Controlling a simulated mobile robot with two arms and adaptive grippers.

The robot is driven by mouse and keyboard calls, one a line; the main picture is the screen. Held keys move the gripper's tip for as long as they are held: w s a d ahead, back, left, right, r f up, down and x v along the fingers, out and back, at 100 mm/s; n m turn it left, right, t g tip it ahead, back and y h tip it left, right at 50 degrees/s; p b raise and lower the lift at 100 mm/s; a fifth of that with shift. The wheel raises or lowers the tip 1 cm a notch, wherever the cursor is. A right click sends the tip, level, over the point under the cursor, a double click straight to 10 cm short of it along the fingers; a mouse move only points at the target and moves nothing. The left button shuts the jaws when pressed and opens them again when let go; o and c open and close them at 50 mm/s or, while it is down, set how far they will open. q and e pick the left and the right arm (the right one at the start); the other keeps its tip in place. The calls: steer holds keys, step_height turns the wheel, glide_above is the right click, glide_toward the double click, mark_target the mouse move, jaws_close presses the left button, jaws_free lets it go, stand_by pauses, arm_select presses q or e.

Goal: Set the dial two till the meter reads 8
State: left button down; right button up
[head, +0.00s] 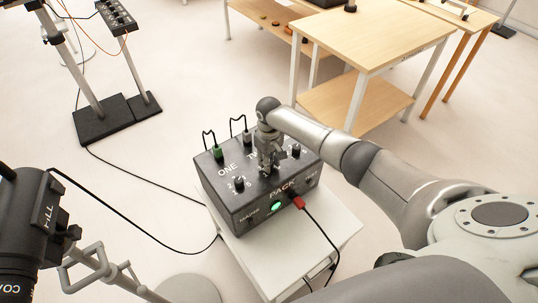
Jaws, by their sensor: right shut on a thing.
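A black box marked PACK (258,217) stands on a small white stand. Its top bears the label ONE with a dial (238,184) and a partly covered label starting "TW". My right gripper (268,169) points down onto the box beside that label and is shut on a dial there, which I take for dial two. The gripper hides most of this dial and its pointer. No meter reading can be made out. My left gripper is not in view.
Cables rise from a green plug (217,152) and a grey plug (247,138) at the box's back. A red plug (298,202) and a green light (276,205) are on its front. A wooden table (375,38) stands behind. Black equipment (30,225) is at left.

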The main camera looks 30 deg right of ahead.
steer(key=shift+m+p, duration=1.1)
steer(key=shift+m, duration=0.8)
steer(key=o, duration=1)
steer(key=shift+o, duration=0.2)
steer(key=shift+r, duration=0.2)
step_height(320, 180, up, 12)
steer(key=shift+f, duration=0.2)
